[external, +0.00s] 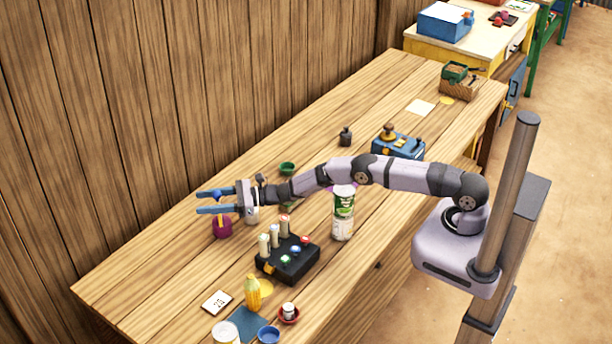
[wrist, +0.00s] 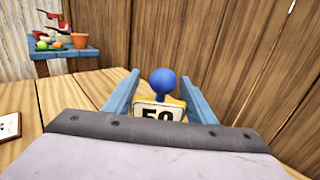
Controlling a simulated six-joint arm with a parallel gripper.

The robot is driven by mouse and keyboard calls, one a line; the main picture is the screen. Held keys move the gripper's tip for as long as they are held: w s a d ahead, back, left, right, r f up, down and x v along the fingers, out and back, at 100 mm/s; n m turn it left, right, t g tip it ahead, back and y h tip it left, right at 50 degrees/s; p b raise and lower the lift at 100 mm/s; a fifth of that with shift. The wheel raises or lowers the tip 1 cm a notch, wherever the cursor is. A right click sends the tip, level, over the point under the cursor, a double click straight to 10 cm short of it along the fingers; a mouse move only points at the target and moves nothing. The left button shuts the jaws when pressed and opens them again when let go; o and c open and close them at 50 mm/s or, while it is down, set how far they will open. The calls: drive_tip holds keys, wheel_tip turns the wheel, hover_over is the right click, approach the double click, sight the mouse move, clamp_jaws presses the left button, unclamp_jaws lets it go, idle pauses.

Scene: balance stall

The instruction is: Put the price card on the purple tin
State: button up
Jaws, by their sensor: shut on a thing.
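My gripper (external: 205,201) is at the left end of the arm, above the table's back left part. Its blue fingers are shut on the price card (wrist: 158,112), a pale card with a yellow edge, a blue ball on top and a dark number that looks like 50. The card sits between the fingers in the wrist view. In the external view the blue ball shows between the fingers, and the card is hardly visible. The tin is not visible in the wrist view.
A black box with bottles (external: 288,260) and stacked cans (external: 343,215) stand right of the tin. Another card (external: 217,302) and a yellow bottle (external: 253,292) are nearer the front. A green bowl (external: 287,168) lies behind the arm. The wooden wall (external: 120,120) is close behind the table.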

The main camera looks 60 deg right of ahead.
drive_tip(key=o, duration=1.1)
drive_tip(key=shift+f, duration=0.1)
drive_tip(key=shift+r, duration=0.2)
drive_tip(key=shift+v, duration=1.3)
drive_tip(key=shift+r+v, duration=0.25)
drive_tip(key=shift+v, duration=0.95)
wheel_tip(320, 180, up, 6)
drive_tip(key=b, duration=0.2)
drive_tip(key=shift+r, duration=0.15)
